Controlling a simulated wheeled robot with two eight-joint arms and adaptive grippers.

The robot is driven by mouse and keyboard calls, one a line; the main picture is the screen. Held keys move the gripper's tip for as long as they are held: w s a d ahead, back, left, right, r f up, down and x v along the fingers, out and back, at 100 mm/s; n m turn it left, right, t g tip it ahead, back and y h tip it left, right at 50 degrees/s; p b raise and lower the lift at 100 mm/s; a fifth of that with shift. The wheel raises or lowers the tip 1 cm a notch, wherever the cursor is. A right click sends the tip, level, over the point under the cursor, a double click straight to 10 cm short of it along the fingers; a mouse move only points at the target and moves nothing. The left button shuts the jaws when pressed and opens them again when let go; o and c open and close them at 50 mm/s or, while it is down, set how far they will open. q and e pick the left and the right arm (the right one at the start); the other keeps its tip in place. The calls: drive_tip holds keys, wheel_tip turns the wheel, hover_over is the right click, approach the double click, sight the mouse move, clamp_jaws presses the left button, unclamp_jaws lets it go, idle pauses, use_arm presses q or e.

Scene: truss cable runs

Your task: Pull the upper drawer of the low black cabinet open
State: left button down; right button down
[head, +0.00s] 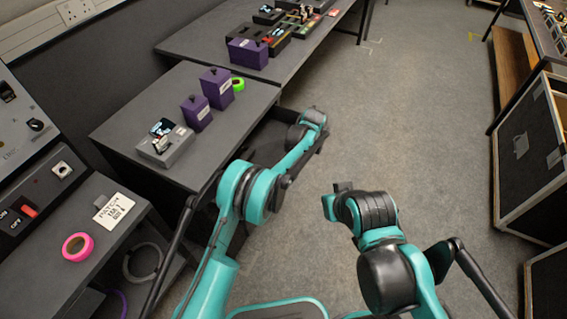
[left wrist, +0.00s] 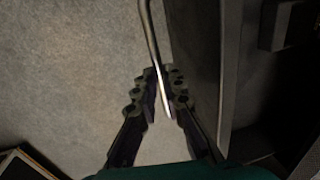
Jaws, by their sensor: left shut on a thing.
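In the left wrist view, a thin pale metal bar handle (left wrist: 151,38) runs down between the fingers of my left gripper (left wrist: 158,100), which is shut on it. Beside the handle stands a dark upright drawer front (left wrist: 195,65).
A pink tape roll (head: 77,247) lies on the nearer desk. Black cases (head: 530,150) stand at right. The carpet between is clear.

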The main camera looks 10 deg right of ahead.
use_arm(q)
drive_tip(key=s+d, duration=0.7)
drive_tip(key=d, duration=0.3)
drive_tip(key=shift+s, duration=0.1)
drive_tip(key=c, duration=1.6)
unclamp_jaws()
wheel_tip(320, 180, up, 12)
drive_tip(key=s+d, duration=0.1)
drive_tip(key=shift+d, duration=0.35)
drive_tip(key=shift+a, duration=0.1)
